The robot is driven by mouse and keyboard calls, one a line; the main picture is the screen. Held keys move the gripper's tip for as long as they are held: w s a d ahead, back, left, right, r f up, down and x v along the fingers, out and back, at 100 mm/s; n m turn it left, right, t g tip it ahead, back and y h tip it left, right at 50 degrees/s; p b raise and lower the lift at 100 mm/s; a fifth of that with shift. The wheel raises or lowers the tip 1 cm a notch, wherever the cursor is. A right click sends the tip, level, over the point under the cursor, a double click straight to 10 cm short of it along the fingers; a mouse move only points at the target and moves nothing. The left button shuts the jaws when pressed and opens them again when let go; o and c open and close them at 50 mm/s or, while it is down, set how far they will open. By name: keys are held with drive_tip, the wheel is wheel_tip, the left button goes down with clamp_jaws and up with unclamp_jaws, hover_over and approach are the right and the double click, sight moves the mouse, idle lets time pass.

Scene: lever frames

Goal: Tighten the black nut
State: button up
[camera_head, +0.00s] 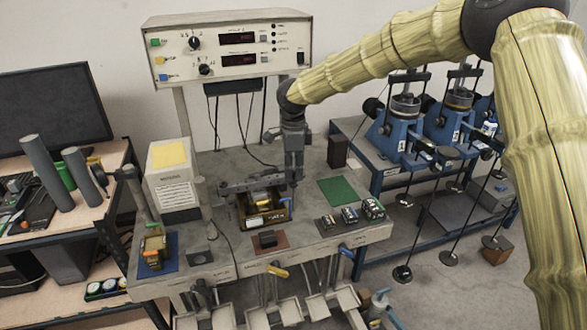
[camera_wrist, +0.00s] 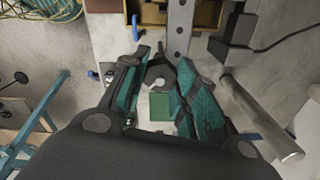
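My gripper (camera_wrist: 164,62) is at the right end of a grey metal bar (camera_head: 250,183) over the bench; the bar also shows in the wrist view (camera_wrist: 180,20). In the wrist view its two teal-padded fingers are apart. A dark hook-shaped end piece (camera_wrist: 157,70) with an open notch lies between the fingertips. I cannot tell whether the fingers touch it. I cannot single out the black nut with certainty; it is small or hidden behind my gripper.
A tray with small items (camera_head: 262,213) stands under the bar. A green mat (camera_head: 338,191) lies right of my gripper, with small devices (camera_head: 349,216) in front. A control box (camera_head: 232,50) stands behind. A metal rod (camera_wrist: 262,118) is close beside the right finger.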

drive_tip(key=shift+m, duration=0.4)
drive_tip(key=m+p, duration=0.1)
drive_tip(key=m, duration=0.2)
drive_tip(key=shift+r, duration=0.1)
drive_tip(key=m, duration=0.5)
drive_tip(key=shift+m+p, duration=0.3)
drive_tip(key=shift+p, duration=0.1)
drive_tip(key=m, duration=0.4)
drive_tip(key=shift+w, duration=0.1)
drive_tip(key=m, duration=0.4)
drive_tip(key=shift+m, duration=0.4)
drive_tip(key=o, duration=1)
